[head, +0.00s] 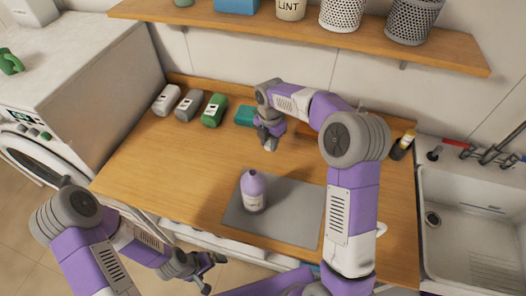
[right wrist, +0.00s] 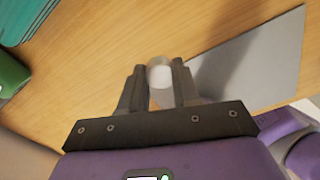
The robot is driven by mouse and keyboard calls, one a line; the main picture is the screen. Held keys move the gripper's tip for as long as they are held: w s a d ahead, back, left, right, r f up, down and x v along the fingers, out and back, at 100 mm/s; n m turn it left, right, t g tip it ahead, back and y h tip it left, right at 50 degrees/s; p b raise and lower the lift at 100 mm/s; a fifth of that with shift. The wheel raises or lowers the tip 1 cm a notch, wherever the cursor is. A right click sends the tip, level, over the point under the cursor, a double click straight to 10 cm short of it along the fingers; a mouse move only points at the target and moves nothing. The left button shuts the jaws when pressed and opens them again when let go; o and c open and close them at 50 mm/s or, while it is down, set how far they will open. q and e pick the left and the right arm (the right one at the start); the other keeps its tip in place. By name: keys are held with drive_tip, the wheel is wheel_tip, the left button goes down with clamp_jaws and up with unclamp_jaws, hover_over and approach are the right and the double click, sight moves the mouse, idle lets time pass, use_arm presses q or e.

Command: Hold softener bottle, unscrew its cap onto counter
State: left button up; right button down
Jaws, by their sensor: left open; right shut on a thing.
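The lavender softener bottle (head: 253,193) stands upright on the grey mat (head: 292,222) in the head view. No white cap shows on its narrow top. My right gripper (head: 269,146) is behind the bottle, over the wooden counter and apart from it. In the right wrist view my right gripper (right wrist: 160,88) is shut on a small white round piece, which looks like the cap (right wrist: 160,74). Whether the cap touches the counter I cannot tell. My left gripper (head: 212,272) is open and empty, low in front of the counter's front edge, away from the bottle.
Several bottles, one of them green (head: 213,110), and a teal item (head: 244,116) stand along the counter's back. A shelf (head: 300,36) hangs above. A sink (head: 475,225) is at right, a washing machine (head: 80,85) at left. The counter's left middle (head: 175,165) is clear.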

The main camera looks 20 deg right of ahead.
sight(269, 161)
wheel_tip(269, 161, down, 8)
drive_tip(key=shift+r+b, duration=0.15)
drive_tip(key=shift+b, duration=0.3)
drive_tip(key=c, duration=0.8)
unclamp_jaws()
drive_tip(key=shift+f, duration=0.2)
wheel_tip(269, 161, up, 12)
drive_tip(key=shift+r+p, duration=0.2)
drive_tip(key=shift+p, duration=0.7)
